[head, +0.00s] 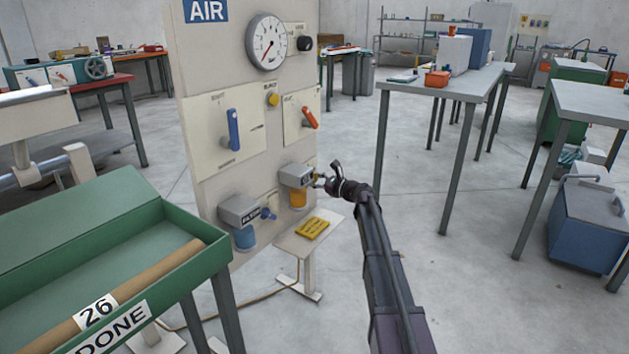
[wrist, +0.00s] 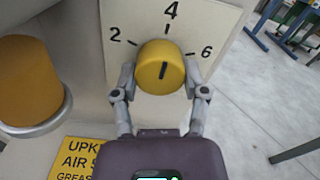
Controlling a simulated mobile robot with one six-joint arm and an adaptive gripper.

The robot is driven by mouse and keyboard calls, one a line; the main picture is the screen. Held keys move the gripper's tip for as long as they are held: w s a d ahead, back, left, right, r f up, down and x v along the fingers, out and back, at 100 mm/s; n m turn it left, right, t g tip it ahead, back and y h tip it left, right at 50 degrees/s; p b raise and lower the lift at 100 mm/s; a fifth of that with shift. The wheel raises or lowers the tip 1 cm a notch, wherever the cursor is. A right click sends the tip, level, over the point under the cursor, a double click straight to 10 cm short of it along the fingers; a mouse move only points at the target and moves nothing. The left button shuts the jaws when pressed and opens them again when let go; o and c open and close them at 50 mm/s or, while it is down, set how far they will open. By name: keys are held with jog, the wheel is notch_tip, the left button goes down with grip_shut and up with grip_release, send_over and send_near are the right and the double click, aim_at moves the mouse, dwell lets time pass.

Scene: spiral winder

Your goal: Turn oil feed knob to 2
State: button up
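The oil feed knob (wrist: 161,67) is a round yellow knob with a dark pointer line, on a pale plate (wrist: 112,20) marked 2, 4 and 6. The line points up, roughly at 4; the 2 is at upper left. My gripper (wrist: 160,70) has one finger on each side of the knob, both tips close against its rim, and looks shut on it. In the head view my gripper (head: 325,181) is at the right side of the grey oil unit (head: 297,176), and the knob is mostly hidden there.
An amber bowl (wrist: 30,82) hangs left of the knob, with a yellow sign (wrist: 78,158) below. The panel (head: 200,50) also carries a gauge (head: 266,42), a blue lever (head: 233,130), a red lever (head: 310,117) and a filter (head: 240,212).

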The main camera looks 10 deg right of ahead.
jog(key=shift+c, duration=0.6)
jog(key=shift+n, duration=0.5)
jog(key=n, duration=0.5)
jog(key=shift+w, duration=0.1)
jog(key=n, duration=0.4)
jog(key=shift+r, duration=0.1)
jog(key=shift+n, duration=2)
jog(key=o, duration=1.1)
jog(key=shift+o, duration=0.2)
